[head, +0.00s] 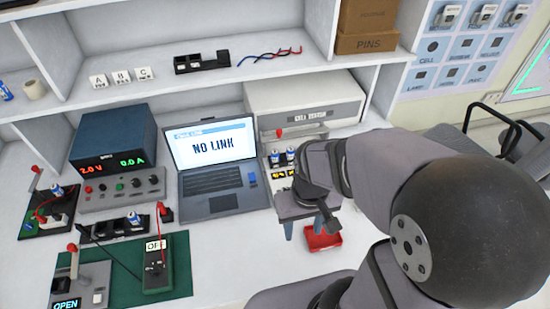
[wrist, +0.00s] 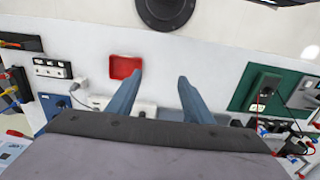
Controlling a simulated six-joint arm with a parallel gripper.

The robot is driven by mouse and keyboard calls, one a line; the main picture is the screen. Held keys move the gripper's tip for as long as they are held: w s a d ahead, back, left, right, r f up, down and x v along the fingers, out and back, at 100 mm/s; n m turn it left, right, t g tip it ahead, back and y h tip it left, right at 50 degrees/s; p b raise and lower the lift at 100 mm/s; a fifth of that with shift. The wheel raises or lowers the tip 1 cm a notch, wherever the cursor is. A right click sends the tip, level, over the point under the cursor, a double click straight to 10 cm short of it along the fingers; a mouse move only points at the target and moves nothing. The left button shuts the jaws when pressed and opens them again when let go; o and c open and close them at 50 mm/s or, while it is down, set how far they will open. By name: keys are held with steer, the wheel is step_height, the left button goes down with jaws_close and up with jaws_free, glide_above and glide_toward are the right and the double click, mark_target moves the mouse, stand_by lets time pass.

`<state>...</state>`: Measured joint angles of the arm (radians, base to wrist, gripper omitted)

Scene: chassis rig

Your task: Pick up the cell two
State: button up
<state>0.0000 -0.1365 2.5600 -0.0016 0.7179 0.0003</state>
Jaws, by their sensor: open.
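Two blue-and-white cells stand side by side at the cell tester, a left one (head: 276,159) and a right one (head: 290,156). Another cell (head: 134,218) sits in a black holder (head: 110,229) in front of the power supply, and one (head: 57,191) is in the rig at far left. I cannot read which is cell two. My gripper (head: 303,227) is in front of the tester, pointing down over the white bench.
A red tray (head: 323,240) lies on the bench close to my gripper. The laptop (head: 215,165) reading NO LINK stands left of the tester (head: 303,98). A green mat (head: 180,265) with a meter (head: 155,268) lies at front left. My arm hides the right side.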

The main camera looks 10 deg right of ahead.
steer(key=n+t+h+b, duration=0.5)
steer(key=n+h+b, duration=0.3)
steer(key=n+b, duration=1.55)
glide_toward(273, 156)
steer(key=s+d+f+m, duration=0.1)
steer(key=s+d, duration=0.1)
steer(key=s, duration=0.1)
steer(key=s+d+f+m+b, duration=0.1)
steer(key=s+d+f, duration=0.1)
steer(key=s, duration=0.1)
steer(key=s+d+f+m+b, duration=0.1)
steer(key=s+d, duration=0.1)
steer(key=s, duration=0.1)
steer(key=shift+s+d+f, duration=0.2)
steer(key=shift+s+d, duration=0.05)
steer(key=shift+d, duration=0.1)
steer(key=w+a+n+t+b, duration=0.1)
steer(key=w+n+b, duration=0.1)
steer(key=w+a+n+t+h+b, duration=0.1)
steer(key=w+a+n+b, duration=0.1)
steer(key=w, duration=0.1)
steer(key=w+a+n+t+b, duration=0.2)
steer(key=w+b, duration=0.1)
steer(key=shift+w+a+f, duration=0.15)
steer(key=shift+n+t+h, duration=0.25)
steer(key=shift+t+h, duration=0.05)
steer(key=shift+x, duration=3.6)
steer(key=shift+w+a, duration=0.1)
steer(key=shift+w, duration=0.05)
jaws_close()
